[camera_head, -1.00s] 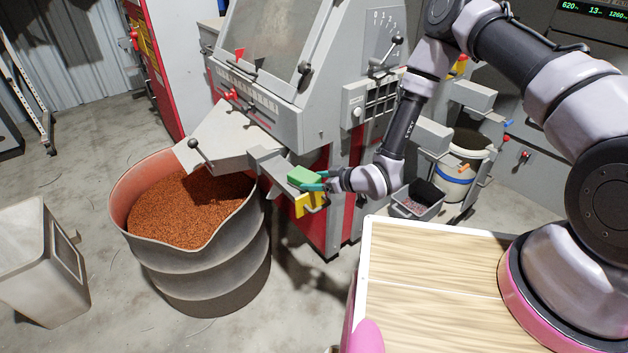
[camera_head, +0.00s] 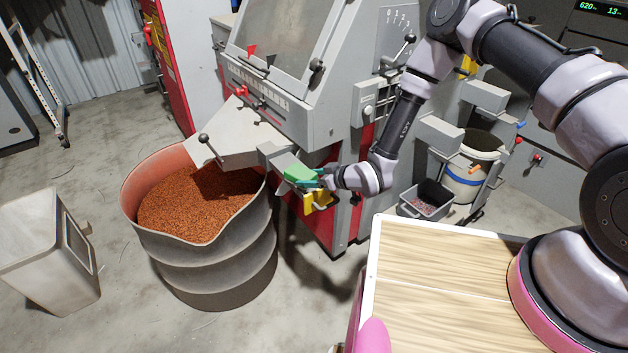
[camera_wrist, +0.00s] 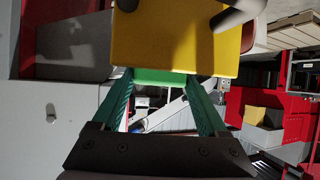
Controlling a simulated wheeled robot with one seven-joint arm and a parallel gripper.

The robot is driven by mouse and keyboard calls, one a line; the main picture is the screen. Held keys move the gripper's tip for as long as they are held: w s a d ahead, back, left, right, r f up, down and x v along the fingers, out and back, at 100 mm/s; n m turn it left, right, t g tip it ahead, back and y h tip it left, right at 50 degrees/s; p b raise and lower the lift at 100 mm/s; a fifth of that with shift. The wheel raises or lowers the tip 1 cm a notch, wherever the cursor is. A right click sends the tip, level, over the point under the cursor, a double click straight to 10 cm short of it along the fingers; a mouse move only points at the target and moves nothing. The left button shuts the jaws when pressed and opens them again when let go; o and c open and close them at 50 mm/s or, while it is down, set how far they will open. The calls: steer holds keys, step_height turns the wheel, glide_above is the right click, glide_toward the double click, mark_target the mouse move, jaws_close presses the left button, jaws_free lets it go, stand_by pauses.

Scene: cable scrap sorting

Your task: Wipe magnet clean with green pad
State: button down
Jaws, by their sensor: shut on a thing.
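The green pad (camera_head: 300,173) is at the tip of my gripper (camera_head: 319,181), beside the grey bar (camera_head: 275,154) that sticks out of the machine above the drum. In the wrist view the pad (camera_wrist: 162,77) shows as a green strip between the teal fingertips of my gripper (camera_wrist: 162,82), which is shut on it. A yellow block (camera_head: 318,203) is just below the pad; a yellow face (camera_wrist: 172,38) fills the top of the wrist view and hides part of the pad. I cannot tell which part is the magnet, or whether the pad touches the bar.
A large drum (camera_head: 215,262) of copper-coloured granules stands under the chute (camera_head: 238,143). A grey bin (camera_head: 45,250) is at the left. A small grey tray (camera_head: 425,198) and a white bucket (camera_head: 465,180) are right of my gripper. Floor is open between bin and drum.

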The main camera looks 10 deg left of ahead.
steer(key=shift+w+a, duration=0.75)
steer(key=shift+a, duration=0.15)
steer(key=shift+s+d+f, duration=0.1)
steer(key=shift+s+d, duration=1)
steer(key=shift+d, duration=0.25)
steer(key=shift+s+d, duration=0.65)
steer(key=shift+d, duration=0.1)
steer(key=shift+w+d, duration=1)
steer(key=shift+w, duration=0.05)
steer(key=shift+w+a, duration=0.9)
steer(key=shift+a, duration=0.15)
steer(key=shift+w+a, duration=0.85)
steer(key=shift+a, duration=0.2)
steer(key=shift+s+d, duration=0.9)
steer(key=shift+d, duration=0.1)
steer(key=shift+s+d, duration=0.85)
steer(key=shift+d, duration=0.15)
steer(key=shift+s+a, duration=0.9)
steer(key=shift+s, duration=0.3)
steer(key=shift+w+a+f, duration=0.1)
steer(key=shift+w+a, duration=0.1)
steer(key=shift+w, duration=0.55)
steer(key=shift+w+a, duration=0.2)
steer(key=shift+w, duration=0.5)
